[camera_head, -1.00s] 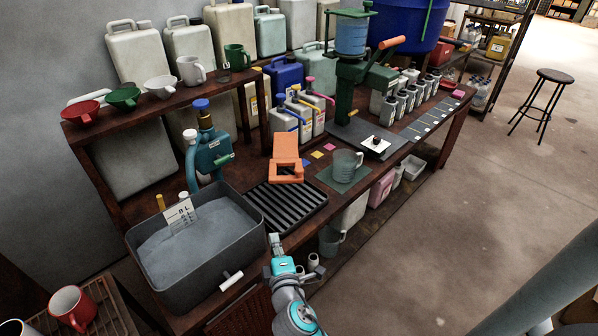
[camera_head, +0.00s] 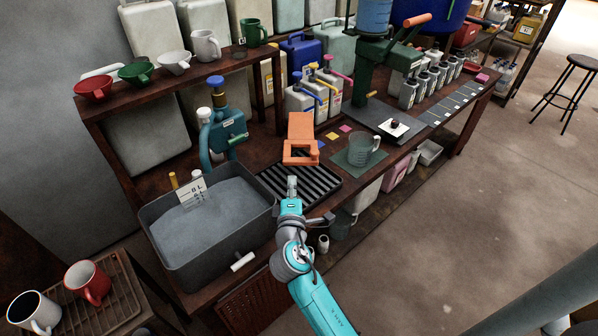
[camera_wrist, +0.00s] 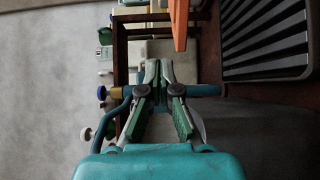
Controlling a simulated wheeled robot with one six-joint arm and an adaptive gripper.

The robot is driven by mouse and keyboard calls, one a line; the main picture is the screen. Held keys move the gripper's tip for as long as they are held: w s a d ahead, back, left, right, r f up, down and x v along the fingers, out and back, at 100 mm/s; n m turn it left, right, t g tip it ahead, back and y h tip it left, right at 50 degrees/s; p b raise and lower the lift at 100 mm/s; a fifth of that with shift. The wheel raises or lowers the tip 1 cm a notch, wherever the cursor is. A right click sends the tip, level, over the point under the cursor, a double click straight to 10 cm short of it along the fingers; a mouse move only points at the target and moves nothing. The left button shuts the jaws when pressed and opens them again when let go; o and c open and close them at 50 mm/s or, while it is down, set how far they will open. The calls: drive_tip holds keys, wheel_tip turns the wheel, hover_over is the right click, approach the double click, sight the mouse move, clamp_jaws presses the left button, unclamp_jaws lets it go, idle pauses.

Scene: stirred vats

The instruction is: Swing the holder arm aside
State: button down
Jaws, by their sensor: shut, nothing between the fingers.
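The orange holder arm (camera_head: 300,137), a flat bar with a square-framed end, lies above the far edge of the black slatted grate (camera_head: 322,186). Its orange edge also shows at the top of the wrist view (camera_wrist: 179,22). My gripper (camera_head: 292,183) is shut and empty, over the near left part of the grate and short of the orange arm. In the wrist view my fingertips (camera_wrist: 159,68) are together, left of and below the orange edge, apart from it in the picture. The orange arm's pivot cannot be made out.
A grey basin (camera_head: 262,212) with a white card stands left of the grate. A teal pump (camera_head: 226,124) with a blue knob stands behind the basin. A clear jug (camera_head: 362,150) on a green mat is to the right. Bottles and a green press (camera_head: 372,75) stand farther back.

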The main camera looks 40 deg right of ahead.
sight(292, 161)
drive_tip(key=x, duration=0.9)
drive_tip(key=shift+w, duration=0.1)
drive_tip(key=shift+s+d, duration=0.3)
drive_tip(key=shift+d, duration=0.3)
drive_tip(key=shift+s+d, duration=0.25)
drive_tip(key=shift+d, duration=0.35)
drive_tip(key=shift+s+d, duration=0.3)
drive_tip(key=shift+d, duration=0.3)
